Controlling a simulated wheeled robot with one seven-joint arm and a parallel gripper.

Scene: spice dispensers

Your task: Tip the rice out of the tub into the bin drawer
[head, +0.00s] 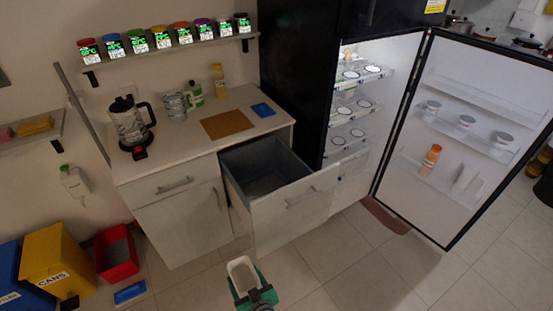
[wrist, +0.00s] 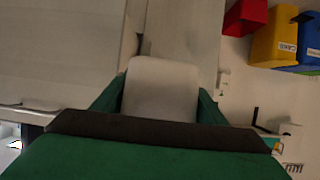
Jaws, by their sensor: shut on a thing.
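My gripper (head: 247,285) is at the bottom middle of the head view, in front of the counter and below the open drawer. Its green fingers are shut on a white tub (head: 241,272), one finger on each side. The tub also shows between the fingers in the wrist view (wrist: 162,90). I cannot make out rice in it. The bin drawer (head: 291,203) is pulled out of the counter, with a dark grey bin inside (head: 262,182). The tub is apart from the drawer, in front and slightly left of it.
The fridge door (head: 465,135) stands wide open at right. A red bin (head: 118,262) and a yellow cans bin (head: 55,265) stand at left. The floor right of my gripper is clear.

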